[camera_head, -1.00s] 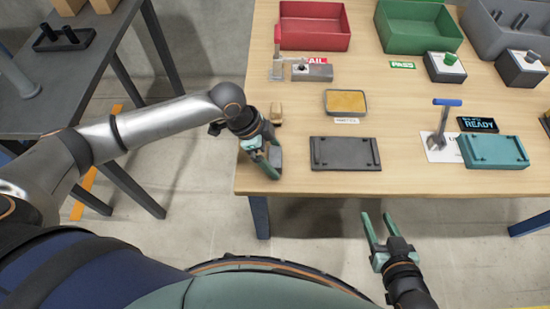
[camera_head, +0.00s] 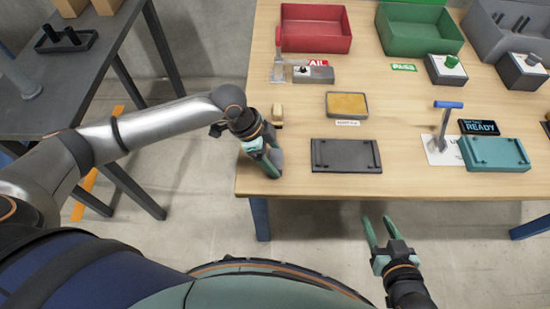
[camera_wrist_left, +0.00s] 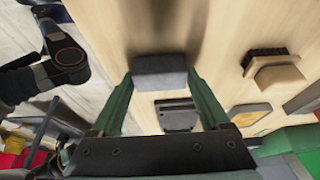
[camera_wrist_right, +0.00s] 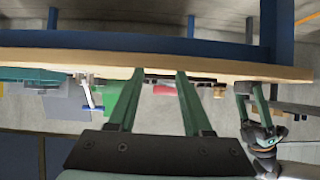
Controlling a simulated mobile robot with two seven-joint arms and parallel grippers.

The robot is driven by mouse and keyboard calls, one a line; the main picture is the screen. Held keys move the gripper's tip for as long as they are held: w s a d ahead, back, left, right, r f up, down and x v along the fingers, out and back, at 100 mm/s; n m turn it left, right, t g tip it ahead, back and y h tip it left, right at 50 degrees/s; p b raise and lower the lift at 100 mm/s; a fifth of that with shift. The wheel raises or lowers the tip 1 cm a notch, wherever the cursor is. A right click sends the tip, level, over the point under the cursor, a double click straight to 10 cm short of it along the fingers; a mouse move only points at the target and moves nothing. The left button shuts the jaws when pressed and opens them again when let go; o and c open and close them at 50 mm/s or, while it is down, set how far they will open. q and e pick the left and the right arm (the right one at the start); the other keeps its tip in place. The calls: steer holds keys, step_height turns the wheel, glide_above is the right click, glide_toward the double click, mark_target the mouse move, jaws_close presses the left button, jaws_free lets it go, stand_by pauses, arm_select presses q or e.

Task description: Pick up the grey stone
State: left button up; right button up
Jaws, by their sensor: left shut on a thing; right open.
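The grey stone (camera_wrist_left: 160,69) is a dark grey block between the two green fingers of my left gripper (camera_wrist_left: 160,76) in the left wrist view. In the head view the stone (camera_head: 278,158) shows beside the fingers at the table's front left corner, partly hidden by them. My left gripper is shut on it. I cannot tell whether the stone is clear of the table. My right gripper (camera_head: 377,221) is open and empty, in front of the table's front edge.
A wooden brush (camera_head: 277,113) lies just behind the left gripper. A dark plate (camera_head: 345,154) and a yellow-topped tin (camera_head: 346,104) lie to its right. Red (camera_head: 316,28) and green (camera_head: 418,31) bins stand at the back. Bare wood (camera_head: 420,180) is free at the front.

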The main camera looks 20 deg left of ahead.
mark_target(281, 159)
arm_select(q)
steer(key=shift+r, duration=0.15)
steer(key=shift+r, duration=0.2)
steer(key=shift+r+p, duration=0.35)
steer(key=shift+r, duration=0.2)
step_height(281, 159, up, 2)
steer(key=shift+r+p, duration=0.2)
steer(key=shift+p, duration=0.4)
steer(key=s+r+p, duration=0.3)
steer(key=s+r, duration=0.6)
steer(key=s, duration=0.5)
steer(key=shift+d+p, duration=0.25)
steer(key=shift+p, duration=0.1)
arm_select(e)
steer(key=s+g, duration=0.1)
steer(key=s+a+g, duration=0.1)
steer(key=s, duration=0.1)
steer(key=shift+f, duration=0.1)
